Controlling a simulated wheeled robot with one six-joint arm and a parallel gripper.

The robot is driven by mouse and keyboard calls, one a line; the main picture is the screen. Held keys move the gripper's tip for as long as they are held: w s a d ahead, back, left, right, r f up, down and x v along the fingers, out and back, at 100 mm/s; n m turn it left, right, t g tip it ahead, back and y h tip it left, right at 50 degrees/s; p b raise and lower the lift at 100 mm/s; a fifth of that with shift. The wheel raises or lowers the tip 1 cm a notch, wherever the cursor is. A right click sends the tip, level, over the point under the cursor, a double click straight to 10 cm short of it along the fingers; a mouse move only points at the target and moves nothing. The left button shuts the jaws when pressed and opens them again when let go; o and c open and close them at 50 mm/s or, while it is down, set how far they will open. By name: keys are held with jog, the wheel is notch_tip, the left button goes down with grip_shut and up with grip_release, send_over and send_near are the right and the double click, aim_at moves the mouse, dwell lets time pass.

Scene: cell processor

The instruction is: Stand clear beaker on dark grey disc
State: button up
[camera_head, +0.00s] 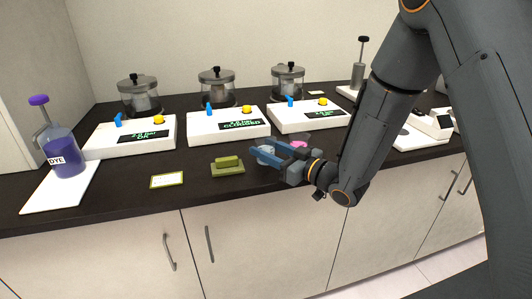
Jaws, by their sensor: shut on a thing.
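My gripper (268,149), with blue fingers, is shut on a small clear, whitish vessel, which looks like the clear beaker (266,150). It is over the front middle of the dark worktop. The fingers hide part of the beaker, and I cannot tell whether its base touches the worktop. A small grey disc (403,131) shows on a white board at the right, apart from my gripper and partly behind my arm. I cannot tell for sure that it is the dark grey disc.
Three white units (228,124) with lidded glass pots stand along the back. A purple dye bottle (60,150) stands at the left. A green block (228,167) and a bordered card (167,180) lie left of my gripper. Something pink (299,144) lies just behind it.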

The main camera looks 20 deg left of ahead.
jog(key=shift+r, duration=0.1)
notch_tip(320, 180, up, 10)
jog(key=shift+b, duration=0.45)
